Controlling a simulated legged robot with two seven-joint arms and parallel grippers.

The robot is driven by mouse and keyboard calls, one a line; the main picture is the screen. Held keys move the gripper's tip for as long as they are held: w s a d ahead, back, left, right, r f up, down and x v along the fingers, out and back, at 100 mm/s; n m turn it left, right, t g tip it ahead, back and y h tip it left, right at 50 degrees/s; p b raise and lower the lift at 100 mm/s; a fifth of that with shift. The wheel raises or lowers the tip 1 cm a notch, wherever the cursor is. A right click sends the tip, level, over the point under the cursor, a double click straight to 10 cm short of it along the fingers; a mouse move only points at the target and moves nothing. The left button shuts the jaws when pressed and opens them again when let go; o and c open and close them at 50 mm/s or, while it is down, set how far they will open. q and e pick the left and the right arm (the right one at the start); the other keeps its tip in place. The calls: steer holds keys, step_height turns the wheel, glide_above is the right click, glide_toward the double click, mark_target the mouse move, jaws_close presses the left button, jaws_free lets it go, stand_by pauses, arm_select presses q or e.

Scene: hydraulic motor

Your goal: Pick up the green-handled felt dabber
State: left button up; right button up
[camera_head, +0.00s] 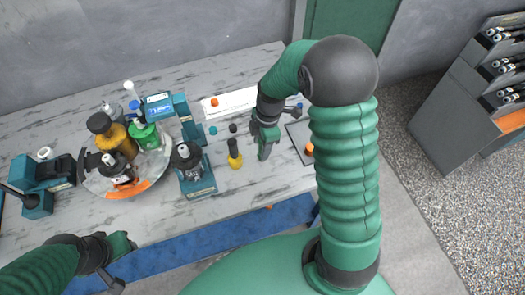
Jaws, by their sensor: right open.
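I cannot clearly pick out the green-handled felt dabber in the head view. It may be hidden by my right arm or too small to tell. A small teal piece (213,130) lies on the table, left of my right gripper. My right gripper (265,148) is open, low over the table, just right of a yellow bottle with a black top (234,154). My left gripper (121,246) is at the table's front edge, away from the objects; its jaws are too unclear to read.
A round tray (150,178) holds several bottles. A teal stand (200,185) with a dark bottle stands beside it. A white strip (232,101) with an orange piece lies behind. A grey mat (297,135) is at right, partly behind my arm. The table's front right is clear.

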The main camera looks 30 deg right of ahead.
steer(key=shift+w+f, duration=0.1)
steer(key=shift+f, duration=0.15)
jaws_close()
steer(key=shift+r, duration=0.1)
